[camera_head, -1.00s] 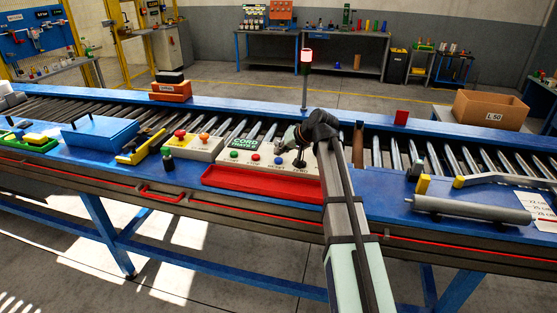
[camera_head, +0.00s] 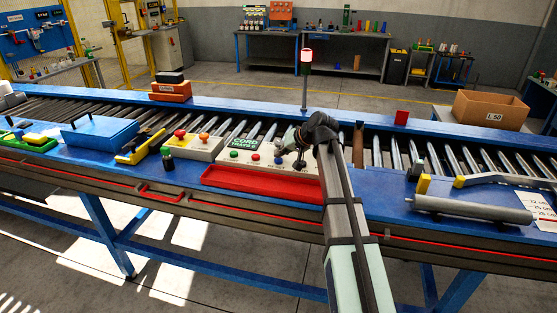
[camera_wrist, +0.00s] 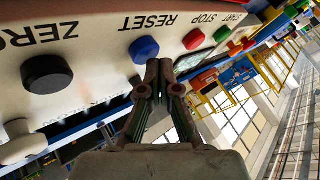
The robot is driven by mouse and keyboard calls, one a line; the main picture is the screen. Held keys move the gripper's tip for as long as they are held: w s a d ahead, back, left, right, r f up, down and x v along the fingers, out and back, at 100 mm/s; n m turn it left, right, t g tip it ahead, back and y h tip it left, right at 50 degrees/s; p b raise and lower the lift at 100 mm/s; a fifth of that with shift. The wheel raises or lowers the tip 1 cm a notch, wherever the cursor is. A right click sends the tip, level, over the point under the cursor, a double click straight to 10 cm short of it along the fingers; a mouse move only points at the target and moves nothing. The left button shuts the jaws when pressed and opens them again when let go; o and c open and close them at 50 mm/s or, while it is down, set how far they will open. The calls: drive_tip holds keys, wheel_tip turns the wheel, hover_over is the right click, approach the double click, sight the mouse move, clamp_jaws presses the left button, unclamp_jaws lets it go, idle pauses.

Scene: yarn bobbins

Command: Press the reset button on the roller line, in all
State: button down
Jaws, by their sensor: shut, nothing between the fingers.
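The reset button is a blue dome (camera_wrist: 144,50) under the word RESET on a pale control panel (camera_wrist: 100,50) in the wrist view. It also shows in the head view as a small blue button (camera_head: 278,160). A red STOP button (camera_wrist: 193,39) and a green START button (camera_wrist: 222,34) lie to its right, and a black ZERO knob (camera_wrist: 47,74) to its left. My gripper (camera_wrist: 159,64) is shut and empty, its tips overlapping the blue button's lower edge in the wrist view. I cannot tell whether they touch it. In the head view my gripper (camera_head: 282,145) is just above the blue button.
A red tray (camera_head: 262,188) sits in front of the panel. Another box (camera_head: 193,147) with red and orange buttons stands to the left. A signal post (camera_head: 306,80) rises behind. A grey roller (camera_head: 470,209) lies to the right.

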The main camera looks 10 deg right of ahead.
sight(280, 159)
drive_tip(key=shift+f, duration=0.45)
idle(0.4)
idle(0.3)
drive_tip(key=shift+r+p, duration=0.3)
drive_tip(key=shift+r, duration=0.65)
drive_tip(key=shift+r+p, duration=1.3)
drive_tip(key=shift+r, duration=1.25)
